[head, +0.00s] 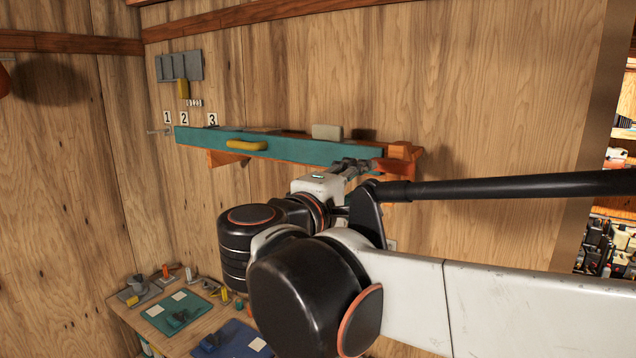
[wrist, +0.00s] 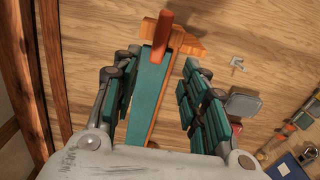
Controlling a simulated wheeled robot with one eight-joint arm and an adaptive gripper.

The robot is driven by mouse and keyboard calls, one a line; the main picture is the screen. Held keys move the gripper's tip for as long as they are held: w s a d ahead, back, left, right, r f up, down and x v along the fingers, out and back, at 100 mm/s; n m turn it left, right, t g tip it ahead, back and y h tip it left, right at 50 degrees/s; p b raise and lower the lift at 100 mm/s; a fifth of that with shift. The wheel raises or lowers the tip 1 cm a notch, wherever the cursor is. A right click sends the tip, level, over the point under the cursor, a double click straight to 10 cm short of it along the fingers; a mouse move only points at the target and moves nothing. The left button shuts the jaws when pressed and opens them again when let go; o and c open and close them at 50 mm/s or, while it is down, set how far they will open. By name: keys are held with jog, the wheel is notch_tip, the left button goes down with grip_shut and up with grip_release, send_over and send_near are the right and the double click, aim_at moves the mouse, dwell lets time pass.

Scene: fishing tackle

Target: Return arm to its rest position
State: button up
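My gripper (head: 350,167) is at the right end of a wall shelf with a teal front (head: 285,148). In the wrist view my gripper (wrist: 160,75) has its two teal-padded fingers spread apart. The shelf's teal front (wrist: 147,100) and a red-orange piece (wrist: 162,38) show in the gap between them. I see nothing clamped in the fingers. How far the shelf is from the fingertips cannot be told. My arm stretches in from the right in the head view and hides part of the wall and the bench.
A yellow handle (head: 246,145) is on the shelf front, and a grey block (head: 327,131) sits on top. Number cards and a grey rack (head: 181,67) hang on the wall to the left. Below is a wooden bench (head: 150,322) with teal and blue mats and small tackle.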

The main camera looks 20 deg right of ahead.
jog(key=s+d+f+m+g+y+b, duration=0.15)
jog(key=f+b, duration=0.35)
jog(key=f, duration=0.5)
jog(key=s+d+f+g+y+b, duration=0.1)
jog(key=s+f+y+b, duration=0.3)
jog(key=f, duration=0.7)
jog(key=s+d+f+m+g+y+b, duration=0.1)
jog(key=f+b, duration=0.4)
jog(key=f, duration=0.5)
jog(key=s+a+f+m+y+b, duration=0.1)
jog(key=s+a+f+y+b, duration=0.1)
jog(key=f+b, duration=0.3)
jog(key=s+a+f+m+y+b, duration=0.2)
jog(key=f+b, duration=0.4)
jog(key=f, duration=0.7)
jog(key=s+a+f+m+y+b, duration=0.2)
jog(key=a+f+y+b, duration=0.1)
jog(key=f, duration=0.6)
jog(key=shift+s+a+f+y+b, duration=0.15)
jog(key=shift+s+a+y+b, duration=0.2)
jog(key=shift+a+b, duration=0.7)
jog(key=shift+d, duration=0.2)
